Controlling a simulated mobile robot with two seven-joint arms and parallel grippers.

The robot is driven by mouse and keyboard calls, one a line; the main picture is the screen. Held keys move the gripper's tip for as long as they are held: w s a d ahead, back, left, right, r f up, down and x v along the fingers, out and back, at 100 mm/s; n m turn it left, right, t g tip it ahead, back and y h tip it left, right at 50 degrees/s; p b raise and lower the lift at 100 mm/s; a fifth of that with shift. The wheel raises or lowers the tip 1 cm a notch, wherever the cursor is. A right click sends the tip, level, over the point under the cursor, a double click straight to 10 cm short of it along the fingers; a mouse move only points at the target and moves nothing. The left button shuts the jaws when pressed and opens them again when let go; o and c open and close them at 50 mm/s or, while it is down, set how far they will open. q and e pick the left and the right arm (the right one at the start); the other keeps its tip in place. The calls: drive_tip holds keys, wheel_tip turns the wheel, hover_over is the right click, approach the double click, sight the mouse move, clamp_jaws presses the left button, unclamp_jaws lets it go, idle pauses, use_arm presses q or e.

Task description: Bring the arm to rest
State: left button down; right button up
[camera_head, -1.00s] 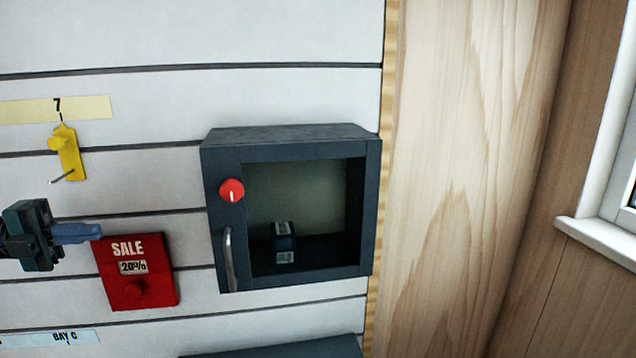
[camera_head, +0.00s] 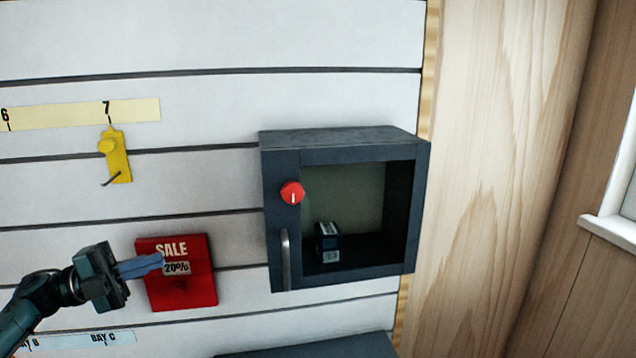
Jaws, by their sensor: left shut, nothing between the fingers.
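My left gripper (camera_head: 140,266) comes in from the lower left. Its blue fingers are shut with nothing between them and point right, overlapping the left part of the red SALE sign (camera_head: 190,290) in the picture. I cannot tell whether they touch the sign. My left arm (camera_head: 30,310) runs down to the lower left edge. My right gripper is not in view.
A dark wall cabinet (camera_head: 345,150) with a red knob (camera_head: 292,193), a handle (camera_head: 285,258) and a small box (camera_head: 328,243) inside hangs to the right. A yellow hook (camera_head: 118,158) hangs under a number strip (camera_head: 60,114). A dark surface (camera_head: 310,347) shows at the bottom.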

use_arm(q)
drive_tip(key=s+d+f+n+t+y+p, duration=0.2)
drive_tip(key=s+d+f+n+t+y, duration=0.2)
drive_tip(key=d+f+n+t+y, duration=0.85)
drive_tip(key=s+d+f+n+g+y+p, duration=0.1)
drive_tip(key=s+d+f+n+g, duration=0.2)
drive_tip(key=s+f+n+g, duration=0.2)
drive_tip(key=s+d+f+n+g+y+p, duration=0.1)
drive_tip(key=s+d+f+n+g, duration=0.2)
drive_tip(key=s+f+n, duration=0.6)
drive_tip(key=s+g, duration=0.1)
drive_tip(key=s, duration=0.4)
drive_tip(key=shift+s+d+f+g, duration=0.25)
drive_tip(key=shift+s+d+g, duration=0.05)
drive_tip(key=shift+d+g, duration=0.05)
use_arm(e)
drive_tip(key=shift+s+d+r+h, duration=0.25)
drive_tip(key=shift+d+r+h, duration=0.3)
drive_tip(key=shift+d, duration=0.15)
use_arm(q)
drive_tip(key=shift+y, duration=0.25)
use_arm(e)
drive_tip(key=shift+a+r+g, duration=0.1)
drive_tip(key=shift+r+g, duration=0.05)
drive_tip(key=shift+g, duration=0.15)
